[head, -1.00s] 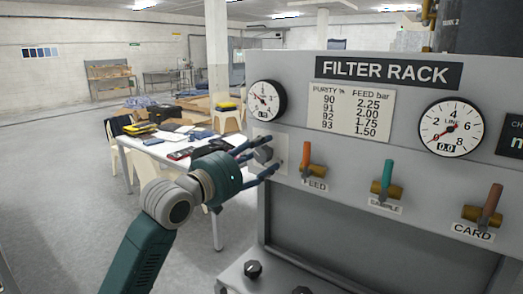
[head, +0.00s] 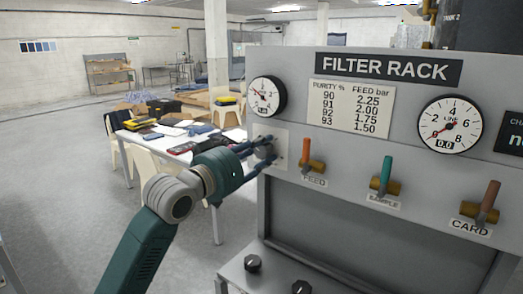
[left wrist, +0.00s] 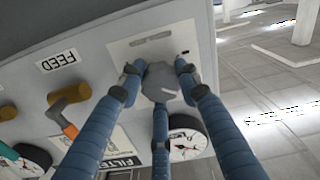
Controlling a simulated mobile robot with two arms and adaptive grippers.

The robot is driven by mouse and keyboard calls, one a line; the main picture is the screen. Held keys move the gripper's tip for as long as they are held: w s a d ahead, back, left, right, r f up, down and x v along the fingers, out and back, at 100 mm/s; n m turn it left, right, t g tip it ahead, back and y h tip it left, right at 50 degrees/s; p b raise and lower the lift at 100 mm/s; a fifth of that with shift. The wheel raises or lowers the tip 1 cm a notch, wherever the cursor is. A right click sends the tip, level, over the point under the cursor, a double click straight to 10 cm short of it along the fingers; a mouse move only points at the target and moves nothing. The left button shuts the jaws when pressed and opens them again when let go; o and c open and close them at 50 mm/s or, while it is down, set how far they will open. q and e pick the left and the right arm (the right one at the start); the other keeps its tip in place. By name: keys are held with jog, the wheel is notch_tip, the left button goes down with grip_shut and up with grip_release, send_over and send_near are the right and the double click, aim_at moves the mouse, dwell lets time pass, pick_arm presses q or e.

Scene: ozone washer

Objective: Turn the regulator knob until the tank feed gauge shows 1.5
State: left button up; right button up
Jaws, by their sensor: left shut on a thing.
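The grey regulator knob (head: 264,147) sits on a pale plate at the left end of the panel, below the tank feed gauge (head: 266,96). The gauge is a small white dial with a black rim; its digits are too small to read surely. My left gripper (head: 262,152) is shut on the knob, its dark blue fingers hiding part of it. In the left wrist view, the fingers (left wrist: 160,82) stand around the faceted knob (left wrist: 160,80), and the gauge (left wrist: 187,143) shows upside down beyond them. My right gripper is not in view.
The filter rack panel carries a feed chart (head: 350,108), a line gauge (head: 450,125) reading 0.0, an orange feed lever (head: 306,150), a teal lever (head: 386,172) and a card lever (head: 487,200). Black knobs (head: 252,263) sit below. A cluttered table (head: 150,150) stands behind my left arm.

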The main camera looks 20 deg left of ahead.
pick_arm(q)
jog(key=o, duration=1.2)
jog(key=shift+f, duration=0.15)
jog(key=shift+c, duration=0.2)
jog(key=v, duration=1.2)
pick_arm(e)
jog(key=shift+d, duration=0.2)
